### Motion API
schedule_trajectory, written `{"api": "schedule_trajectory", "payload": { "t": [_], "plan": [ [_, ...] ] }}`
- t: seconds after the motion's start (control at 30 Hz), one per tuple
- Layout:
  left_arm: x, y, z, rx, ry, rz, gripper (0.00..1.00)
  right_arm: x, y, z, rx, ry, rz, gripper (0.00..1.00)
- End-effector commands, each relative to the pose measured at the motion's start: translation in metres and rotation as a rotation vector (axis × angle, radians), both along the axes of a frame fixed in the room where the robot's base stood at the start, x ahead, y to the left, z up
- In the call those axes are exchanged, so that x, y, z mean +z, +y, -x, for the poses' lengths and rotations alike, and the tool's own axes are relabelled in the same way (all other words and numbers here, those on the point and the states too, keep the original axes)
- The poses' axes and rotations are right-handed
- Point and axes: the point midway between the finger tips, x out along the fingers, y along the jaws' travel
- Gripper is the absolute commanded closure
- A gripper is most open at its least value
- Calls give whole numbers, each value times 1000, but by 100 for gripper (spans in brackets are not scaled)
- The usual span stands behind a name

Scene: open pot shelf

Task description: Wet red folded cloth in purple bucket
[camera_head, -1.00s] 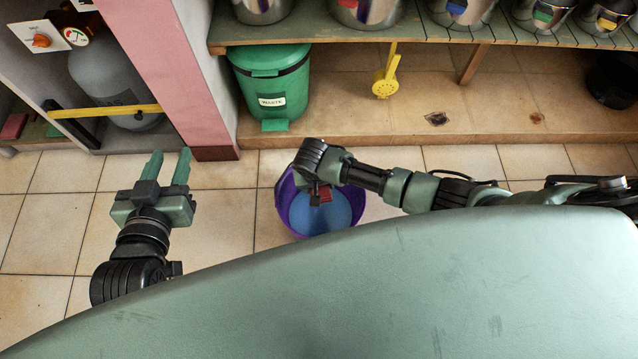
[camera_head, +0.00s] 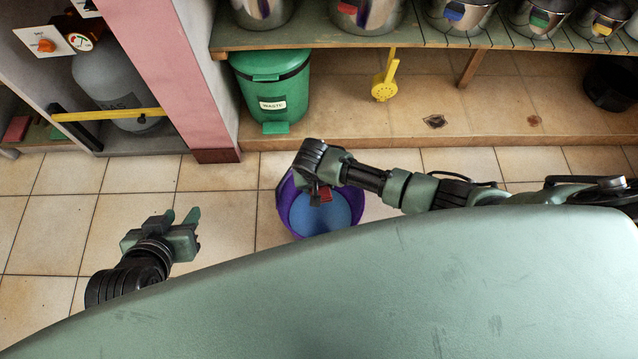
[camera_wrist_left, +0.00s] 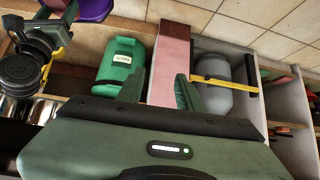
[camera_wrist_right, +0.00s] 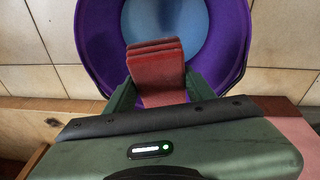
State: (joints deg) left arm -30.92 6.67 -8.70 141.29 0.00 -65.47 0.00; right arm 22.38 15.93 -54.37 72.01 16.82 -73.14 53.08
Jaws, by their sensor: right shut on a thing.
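The purple bucket (camera_head: 302,226) stands on the tiled floor with blue water (camera_head: 321,213) in it. My right gripper (camera_head: 320,192) is over the bucket and shut on the red folded cloth (camera_head: 326,196). In the right wrist view the cloth (camera_wrist_right: 155,62) shows its stacked folds between the fingers, in front of the bucket (camera_wrist_right: 92,50). I cannot tell whether the cloth touches the water. My left gripper (camera_head: 176,217) is open and empty above the floor, left of the bucket. Its spread fingers also show in the left wrist view (camera_wrist_left: 157,90).
A green waste bin (camera_head: 271,90) stands behind the bucket under the pot shelf (camera_head: 420,35). A yellow tool (camera_head: 384,82) hangs beside it. A pink post (camera_head: 175,60) and a grey gas cylinder (camera_head: 112,80) are at the left. Floor tiles around the left gripper are clear.

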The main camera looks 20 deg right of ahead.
Motion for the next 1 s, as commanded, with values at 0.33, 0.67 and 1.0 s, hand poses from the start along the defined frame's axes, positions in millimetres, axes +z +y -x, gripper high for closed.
{"api": "schedule_trajectory", "payload": {
  "t": [0.33,0.67,1.0],
  "plan": [
    [-14,11,31,13,163,-35,64,9,0,0,0,0,0,78],
    [-16,21,62,24,306,-66,64,23,0,0,0,0,0,78],
    [-15,29,92,35,439,-92,64,34,0,0,0,1,0,78]
  ]
}}
